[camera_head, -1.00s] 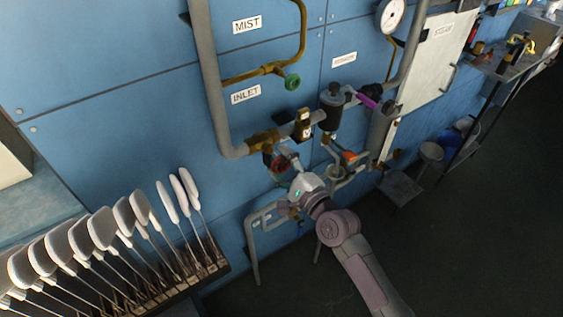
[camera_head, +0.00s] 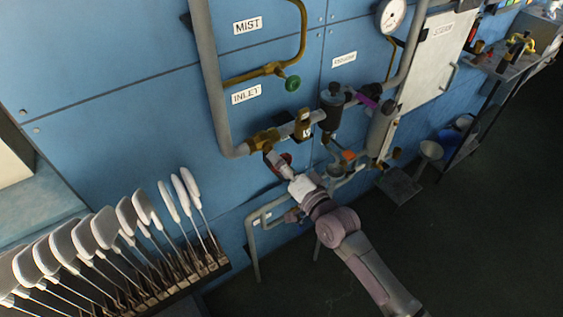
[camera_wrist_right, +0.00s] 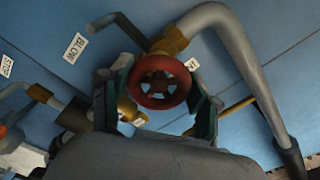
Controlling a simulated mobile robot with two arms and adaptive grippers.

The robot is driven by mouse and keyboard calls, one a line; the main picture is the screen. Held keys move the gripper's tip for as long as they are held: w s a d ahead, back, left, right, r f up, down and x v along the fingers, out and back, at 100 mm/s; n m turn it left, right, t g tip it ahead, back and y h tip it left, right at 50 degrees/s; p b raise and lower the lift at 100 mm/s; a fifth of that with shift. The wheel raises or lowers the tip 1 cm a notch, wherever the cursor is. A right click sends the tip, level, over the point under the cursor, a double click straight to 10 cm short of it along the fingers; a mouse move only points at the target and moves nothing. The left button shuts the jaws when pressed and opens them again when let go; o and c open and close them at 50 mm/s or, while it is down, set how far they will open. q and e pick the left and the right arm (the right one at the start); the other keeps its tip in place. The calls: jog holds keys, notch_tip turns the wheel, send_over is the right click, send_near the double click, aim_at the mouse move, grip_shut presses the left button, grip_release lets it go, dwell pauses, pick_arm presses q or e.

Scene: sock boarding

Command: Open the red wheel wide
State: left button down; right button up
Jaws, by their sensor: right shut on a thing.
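The red wheel (camera_wrist_right: 161,82) is a round spoked handwheel on a brass valve below the INLET label. In the right wrist view it sits between the two fingers of my right gripper (camera_wrist_right: 160,98), one finger at each side of its rim. In the head view the wheel (camera_head: 285,160) is partly hidden behind my right gripper (camera_head: 279,163). My right gripper is shut on the wheel. My left gripper is not in view.
A green handwheel (camera_head: 292,83) is on the mist pipe above. A dark filter bowl (camera_head: 331,108) and a pressure gauge (camera_head: 391,15) are to the right. A rack of pale paddle-shaped boards (camera_head: 105,228) stands at the lower left. The floor at the lower right is clear.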

jog(key=n+p, duration=0.1)
jog(key=n, duration=0.6)
jog(key=shift+f, duration=0.15)
jog(key=n, duration=0.6)
jog(key=shift+d+n+p, duration=0.1)
jog(key=shift+n+p, duration=0.2)
jog(key=shift+n, duration=0.1)
jog(key=n, duration=0.6)
jog(key=shift+w+d, duration=0.1)
jog(key=n, duration=0.3)
jog(key=shift+n, duration=2.4)
jog(key=o, duration=1.2)
jog(key=shift+c, duration=0.2)
